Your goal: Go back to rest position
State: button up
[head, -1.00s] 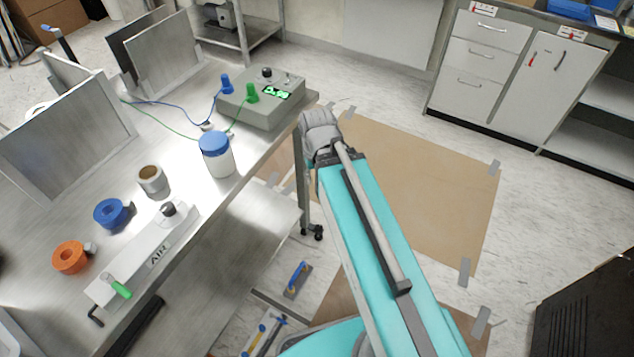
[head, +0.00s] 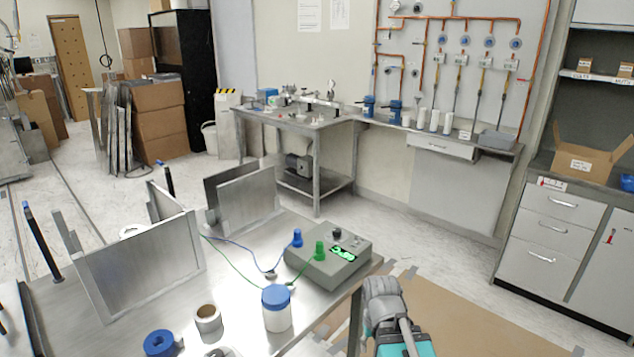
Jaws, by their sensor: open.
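The task names no object besides my own arm. Part of my arm shows at the bottom of the head view, a teal link with a grey rounded end, beside the right edge of the steel table. No gripper fingers can be made out, so I cannot see where my gripper is or whether it holds anything.
The steel table (head: 240,247) holds a grey control box (head: 328,268), a blue-lidded white jar (head: 277,308), a tape roll (head: 207,318), a blue roll (head: 160,344) and upright metal plates (head: 140,265). Brown floor covering (head: 480,325) lies clear at right. Drawers (head: 550,235) stand beyond.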

notch_tip(320, 180, up, 11)
jog(key=p, duration=1)
